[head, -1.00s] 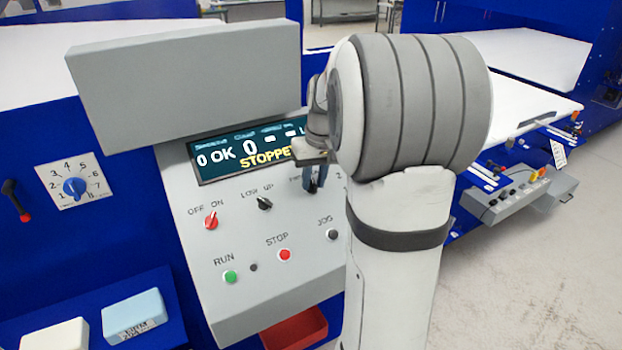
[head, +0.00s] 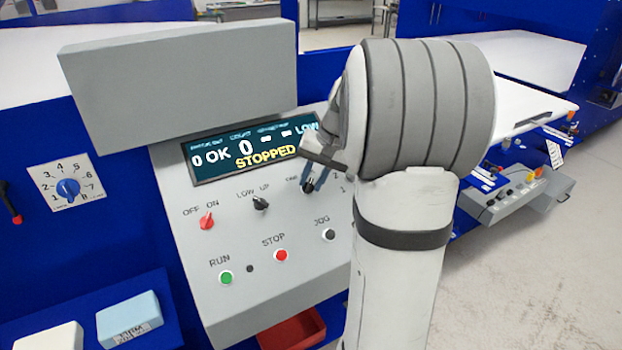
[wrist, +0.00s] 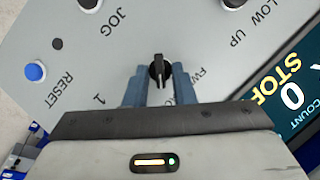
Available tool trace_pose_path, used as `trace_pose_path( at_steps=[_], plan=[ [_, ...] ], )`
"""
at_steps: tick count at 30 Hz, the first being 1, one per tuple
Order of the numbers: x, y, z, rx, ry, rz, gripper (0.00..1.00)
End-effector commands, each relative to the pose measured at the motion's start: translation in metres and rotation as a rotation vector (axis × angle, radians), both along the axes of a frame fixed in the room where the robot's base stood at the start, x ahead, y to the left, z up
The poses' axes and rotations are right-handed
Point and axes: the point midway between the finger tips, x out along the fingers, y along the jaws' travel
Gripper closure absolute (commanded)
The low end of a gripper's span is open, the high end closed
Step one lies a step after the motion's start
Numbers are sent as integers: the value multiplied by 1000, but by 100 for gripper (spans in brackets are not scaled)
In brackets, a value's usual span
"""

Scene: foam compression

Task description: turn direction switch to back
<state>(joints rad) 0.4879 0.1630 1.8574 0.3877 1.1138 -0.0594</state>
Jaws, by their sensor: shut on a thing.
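The direction switch is a small black rotary knob (wrist: 158,68) on the sloping grey control panel. In the wrist view its handle points toward the picture's top, with a partly hidden FWD label to its right. The knob also shows in the head view (head: 308,186), right of the LOW/UP switch and below the display. My gripper (wrist: 157,78) has its two blue fingers on either side of the knob and is shut on it. In the head view my gripper (head: 311,181) is tilted over the knob, and my arm hides part of the panel and labels.
The display (head: 250,148) reads STOPPED. Close by are the LOW/UP switch (head: 260,203), red OFF/ON switch (head: 207,221), red STOP button (head: 281,255), green RUN button (head: 226,278) and black JOG button (head: 328,235). A grey box (head: 180,90) overhangs the panel's top.

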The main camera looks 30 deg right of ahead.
Motion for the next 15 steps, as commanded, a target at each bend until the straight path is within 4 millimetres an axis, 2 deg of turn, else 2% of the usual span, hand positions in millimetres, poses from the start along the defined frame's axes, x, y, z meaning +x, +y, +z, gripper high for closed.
trace_pose_path(
  at_steps=[1,10,11,13,15],
  plan=[
    [-3,1,-6,7,16,1,100],
    [-3,1,-6,6,15,0,100],
    [-3,1,-6,6,15,0,76],
    [-3,1,-6,6,14,0,70],
    [-2,1,-5,5,11,0,69]
  ],
)
